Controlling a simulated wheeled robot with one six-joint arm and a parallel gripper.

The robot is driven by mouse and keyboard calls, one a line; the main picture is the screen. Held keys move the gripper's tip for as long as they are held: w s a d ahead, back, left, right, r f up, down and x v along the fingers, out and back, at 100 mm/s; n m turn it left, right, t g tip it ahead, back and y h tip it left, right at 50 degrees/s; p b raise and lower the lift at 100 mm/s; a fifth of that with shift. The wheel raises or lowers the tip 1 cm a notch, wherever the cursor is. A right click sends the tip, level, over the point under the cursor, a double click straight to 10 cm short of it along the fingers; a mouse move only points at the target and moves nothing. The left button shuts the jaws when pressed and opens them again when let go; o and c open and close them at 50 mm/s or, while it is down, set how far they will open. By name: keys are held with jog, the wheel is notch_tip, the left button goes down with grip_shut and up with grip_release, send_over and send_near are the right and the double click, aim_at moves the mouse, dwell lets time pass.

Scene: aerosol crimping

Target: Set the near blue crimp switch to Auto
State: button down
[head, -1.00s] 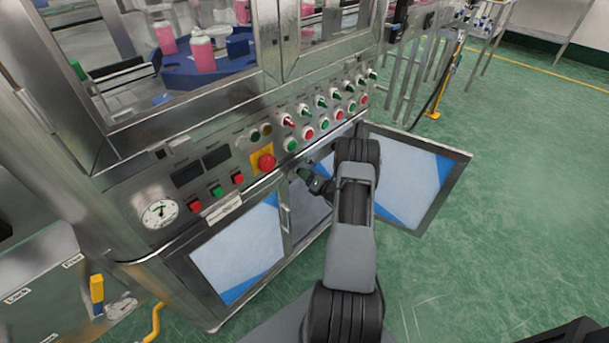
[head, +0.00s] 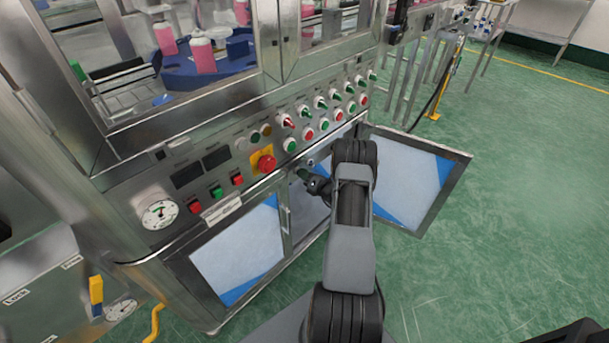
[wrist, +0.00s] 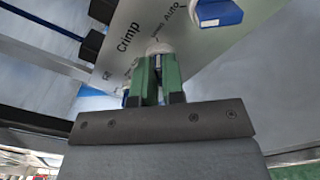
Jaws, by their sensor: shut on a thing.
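In the wrist view, the near blue crimp switch (wrist: 158,46) shows its pale round base at my fingertips, beside the printed word Crimp. Most of its handle is hidden by the fingers. My gripper (wrist: 158,72) has green fingers shut on this switch. The word Auto is printed to the upper right of it. Which way the switch points cannot be told. A second blue switch (wrist: 218,12) is at the top right of the wrist view, apart from my fingers. In the head view, my gripper (head: 303,173) is at the open cabinet below the control panel.
An open cabinet door (head: 412,180) stands out to the right of my arm, and a closed door (head: 238,255) is at left. Above are a red emergency button (head: 266,163) and rows of green and red switches. Green floor is clear at right.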

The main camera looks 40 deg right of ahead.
jog(key=shift+s+a+n+b, duration=0.1)
jog(key=shift+a+n+b, duration=0.05)
jog(key=shift+n+b, duration=2.4)
jog(key=shift+w+a+n+b, duration=0.15)
jog(key=shift+n+b, duration=1.65)
jog(key=shift+n, duration=1.6)
jog(key=shift+s+a+n+b, duration=0.15)
jog(key=shift+n+b, duration=2)
jog(key=shift+n, duration=0.8)
jog(key=c, duration=1.2)
grip_release()
